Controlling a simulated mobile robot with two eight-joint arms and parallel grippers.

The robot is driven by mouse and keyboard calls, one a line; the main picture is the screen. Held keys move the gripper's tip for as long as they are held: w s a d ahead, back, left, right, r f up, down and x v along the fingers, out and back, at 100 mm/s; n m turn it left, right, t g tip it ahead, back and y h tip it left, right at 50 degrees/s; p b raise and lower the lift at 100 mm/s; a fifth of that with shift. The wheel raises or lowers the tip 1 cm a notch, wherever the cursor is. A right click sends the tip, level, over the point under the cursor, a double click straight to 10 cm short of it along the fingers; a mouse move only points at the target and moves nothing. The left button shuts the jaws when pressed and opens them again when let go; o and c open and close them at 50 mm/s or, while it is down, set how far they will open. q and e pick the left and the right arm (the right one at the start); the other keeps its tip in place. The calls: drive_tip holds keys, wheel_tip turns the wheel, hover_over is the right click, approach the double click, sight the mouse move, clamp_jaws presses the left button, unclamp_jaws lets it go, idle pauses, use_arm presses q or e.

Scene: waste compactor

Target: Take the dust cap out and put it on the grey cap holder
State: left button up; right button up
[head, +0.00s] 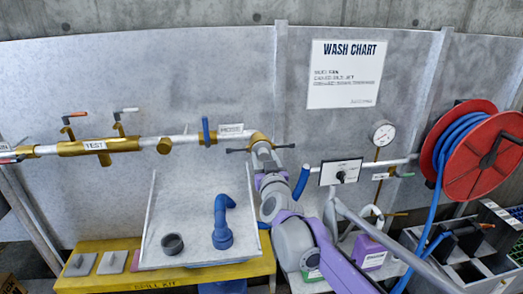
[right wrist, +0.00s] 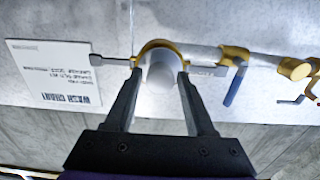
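My right gripper (head: 262,146) is up at the brass elbow (head: 257,136) on the end of the wall pipe. In the right wrist view its two fingers (right wrist: 160,75) are spread, one on each side of a round grey end piece, which looks like the dust cap (right wrist: 162,76), in the brass fitting (right wrist: 160,46). Narrow gaps seem to show beside it; contact is not clear. A dark lever sticks out on each side of the fitting. A dark grey open ring, likely the cap holder (head: 172,244), stands empty on the pale tray (head: 160,262). My left gripper is not in view.
A blue elbow pipe (head: 221,224) stands upright on the tray, right of the ring. A yellow bench (head: 110,284) is below. A red hose reel (head: 470,150), a gauge (head: 384,133) and a purple jug (head: 369,254) are to the right. A blue lever (head: 206,131) is left of the elbow.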

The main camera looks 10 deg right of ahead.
clamp_jaws()
drive_tip(key=shift+s, duration=0.55)
idle(0.5)
drive_tip(key=s+b, duration=0.1)
drive_tip(key=s, duration=0.5)
drive_tip(key=shift+s, duration=0.15)
idle(1.0)
